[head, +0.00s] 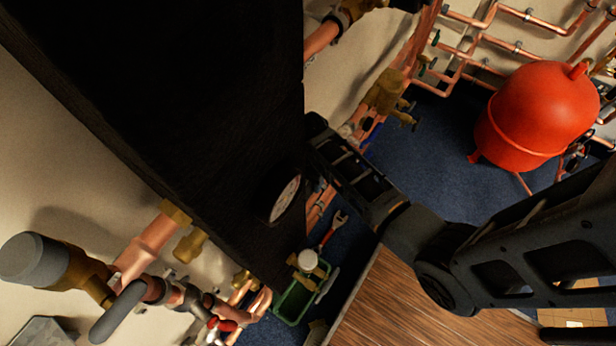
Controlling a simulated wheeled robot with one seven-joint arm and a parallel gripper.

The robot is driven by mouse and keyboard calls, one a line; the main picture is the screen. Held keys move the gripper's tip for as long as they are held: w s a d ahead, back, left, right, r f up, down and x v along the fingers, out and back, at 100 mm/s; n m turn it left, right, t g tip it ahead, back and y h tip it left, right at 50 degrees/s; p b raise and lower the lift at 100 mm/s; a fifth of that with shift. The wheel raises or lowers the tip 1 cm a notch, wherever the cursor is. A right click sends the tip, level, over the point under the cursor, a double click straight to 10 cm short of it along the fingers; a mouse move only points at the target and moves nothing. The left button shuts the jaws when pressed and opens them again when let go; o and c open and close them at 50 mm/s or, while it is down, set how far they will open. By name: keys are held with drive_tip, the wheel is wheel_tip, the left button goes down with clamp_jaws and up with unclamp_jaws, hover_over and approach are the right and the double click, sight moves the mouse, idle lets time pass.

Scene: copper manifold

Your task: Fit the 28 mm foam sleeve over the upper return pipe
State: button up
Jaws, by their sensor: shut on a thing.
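My arm reaches in from the right and runs up and left to the edge of a large dark block, where its far end passes out of sight. My gripper and anything in it cannot be seen. No loose foam sleeve can be made out. A thick copper pipe (148,245) comes out beside the dark block at the lower left, and thinner copper pipes (474,52) run along the wall at the upper right. I cannot tell which one is the upper return pipe. A grey curved piece (113,312) sits in front of the lower-left pipework.
The dark block (170,100) fills the upper left, with a round gauge (287,197) at its edge. A red tank (540,110) stands at the upper right. A green tray (293,303) and a red-handled wrench (333,228) lie below. Blue floor (430,150) is open before the tank.

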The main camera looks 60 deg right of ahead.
idle(0.3)
drive_tip(key=o, duration=1.1)
wheel_tip(320, 180, up, 8)
drive_tip(key=shift+f+p, duration=0.15)
drive_tip(key=shift+p, duration=0.3)
drive_tip(key=shift+s, duration=0.1)
